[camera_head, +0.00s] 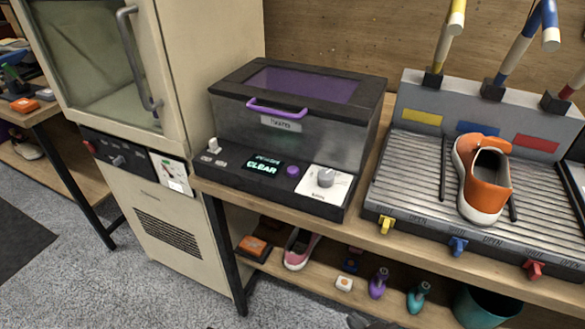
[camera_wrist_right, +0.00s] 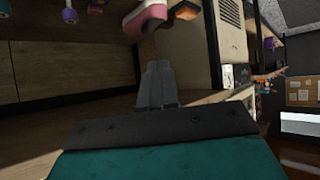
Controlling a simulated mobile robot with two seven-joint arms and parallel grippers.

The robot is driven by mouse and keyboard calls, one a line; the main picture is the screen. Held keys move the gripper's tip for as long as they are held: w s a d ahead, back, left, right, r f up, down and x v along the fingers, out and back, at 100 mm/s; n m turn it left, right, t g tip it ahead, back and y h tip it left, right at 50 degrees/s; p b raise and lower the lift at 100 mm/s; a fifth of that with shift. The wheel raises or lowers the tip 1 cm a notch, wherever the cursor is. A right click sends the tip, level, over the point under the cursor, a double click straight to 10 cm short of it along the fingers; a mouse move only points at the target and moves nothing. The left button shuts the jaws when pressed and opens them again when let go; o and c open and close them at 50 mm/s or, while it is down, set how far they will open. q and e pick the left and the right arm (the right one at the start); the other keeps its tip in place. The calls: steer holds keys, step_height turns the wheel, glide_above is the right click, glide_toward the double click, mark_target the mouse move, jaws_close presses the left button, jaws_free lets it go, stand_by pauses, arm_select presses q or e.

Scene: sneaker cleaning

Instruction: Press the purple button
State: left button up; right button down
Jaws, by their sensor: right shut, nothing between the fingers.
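The purple button (camera_head: 293,171) is a small round knob on the front panel of a dark grey machine (camera_head: 225,178) with a purple-windowed lid. It sits between a lit display (camera_head: 263,166) reading "CLEAR" and a grey dial (camera_head: 326,177) on a white plate. My right gripper shows in the right wrist view (camera_wrist_right: 157,82) with its fingers together and empty, below the bench top near the lower shelf. In the head view only a dark bit of it (camera_head: 366,321) shows at the bottom edge, well below the button. My left gripper is not in view.
A beige cabinet (camera_head: 165,215) stands left of the machine. On the right a ribbed rack (camera_head: 415,165) holds an orange sneaker (camera_head: 485,180), with coloured levers in front. The lower shelf carries a pink shoe (camera_head: 299,250), a purple bottle (camera_head: 378,283) and a teal one (camera_head: 418,297).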

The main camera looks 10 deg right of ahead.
steer(key=w+d+r+n+y+p, duration=0.1)
steer(key=w+r+n, duration=0.2)
steer(key=r, duration=0.2)
steer(key=w+d+r+n+y, duration=0.1)
steer(key=w+r+n+y, duration=0.1)
steer(key=w+r+n, duration=0.1)
steer(key=w+r+n+g+y+p, duration=0.1)
steer(key=w+r+n, duration=0.1)
steer(key=w+r, duration=0.3)
steer(key=shift+d+r+n+y+p, duration=0.15)
steer(key=shift+d+r+n, duration=0.05)
steer(key=shift+r, duration=0.35)
steer(key=shift+d+r+n+y+p, duration=0.15)
steer(key=shift+d+r+n, duration=0.05)
steer(key=shift+r, duration=0.35)
steer(key=d+r+n+g+p, duration=0.1)
steer(key=d+r+n, duration=0.2)
steer(key=r, duration=0.4)
steer(key=d+r+n+g+p, duration=0.1)
steer(key=d+r+n+g, duration=0.1)
steer(key=r, duration=0.6)
steer(key=shift+s+d+r+n, duration=0.2)
steer(key=shift+s+d+n, duration=0.1)
steer(key=shift+d+n, duration=0.5)
steer(key=shift+a, duration=0.1)
